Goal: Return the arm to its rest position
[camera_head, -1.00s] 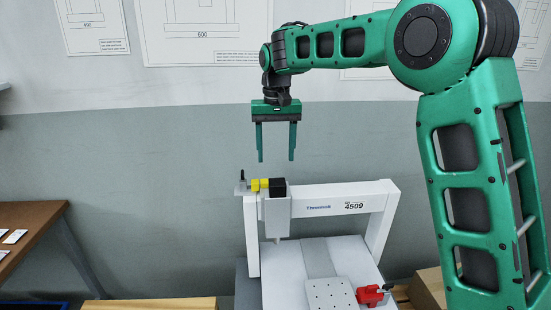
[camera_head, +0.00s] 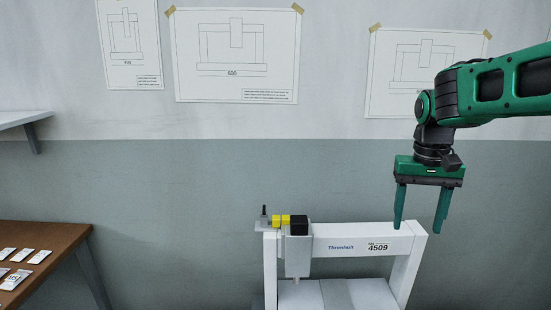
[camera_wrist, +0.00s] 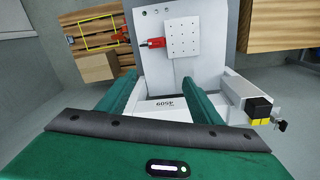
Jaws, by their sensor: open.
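My gripper (camera_head: 421,209) is open and empty, with its two green fingers pointing down. In the head view it is at the right, in front of the right end of the white gantry's crossbeam (camera_head: 342,252), which is marked 4509. My green arm (camera_head: 500,88) comes in from the right edge. In the wrist view the gripper fingers (camera_wrist: 165,92) appear on either side of the crossbeam, with no object between them. How far the fingertips are from the beam cannot be told. The gantry's screwdriver head (camera_head: 299,245), with black and yellow parts, is at the beam's left end.
In the wrist view a red clamp (camera_wrist: 150,44) sits beside a perforated plate (camera_wrist: 183,38) on the gantry bed. A cardboard box (camera_wrist: 97,67) and a wooden pallet (camera_wrist: 75,45) lie left of it. A brown table (camera_head: 40,240) with white cards stands left. Posters hang behind.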

